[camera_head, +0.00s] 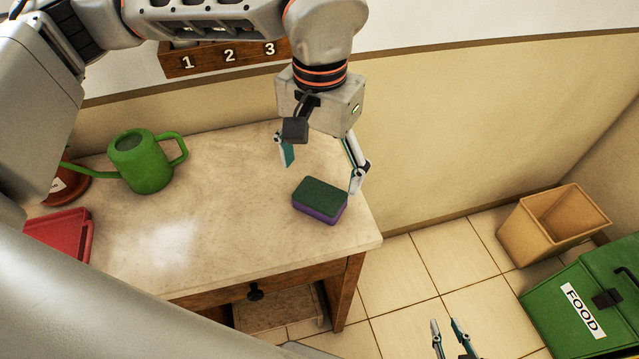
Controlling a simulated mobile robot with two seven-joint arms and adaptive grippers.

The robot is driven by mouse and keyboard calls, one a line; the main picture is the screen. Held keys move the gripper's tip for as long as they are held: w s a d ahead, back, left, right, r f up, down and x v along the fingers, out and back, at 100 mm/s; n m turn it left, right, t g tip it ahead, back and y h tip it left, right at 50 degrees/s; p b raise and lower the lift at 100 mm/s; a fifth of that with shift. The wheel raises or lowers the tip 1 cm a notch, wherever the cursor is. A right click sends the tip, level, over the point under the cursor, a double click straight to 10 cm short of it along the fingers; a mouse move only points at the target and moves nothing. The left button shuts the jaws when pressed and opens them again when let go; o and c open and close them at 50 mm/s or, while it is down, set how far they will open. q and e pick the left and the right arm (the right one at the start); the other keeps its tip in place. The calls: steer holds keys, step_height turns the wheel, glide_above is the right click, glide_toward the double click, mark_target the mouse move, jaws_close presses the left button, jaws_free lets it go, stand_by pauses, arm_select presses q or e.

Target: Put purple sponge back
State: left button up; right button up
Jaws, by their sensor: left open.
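The purple sponge (320,209) has a dark green top and lies on the pale stone tabletop (230,240), close to its right end. My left gripper (322,173) is open above and just behind the sponge, pointing down. One finger is left of the sponge and the other is by its right back corner; I cannot tell whether that finger touches it. My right gripper (446,335) is at the bottom edge, over the floor and away from the table. Its two fingertips show apart with nothing between them.
A green watering can (142,163) and a red tray (62,234) stand on the left of the table. A numbered wooden rack (205,62) is on the wall. A tan bin (545,224) and a green FOOD bin (570,300) stand on the floor at right. The tabletop's middle is clear.

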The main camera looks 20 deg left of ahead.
mark_target(320, 196)
arm_select(q)
step_height(320, 196, up, 5)
steer(key=shift+f, duration=0.1)
stand_by(0.5)
steer(key=shift+s, duration=0.1)
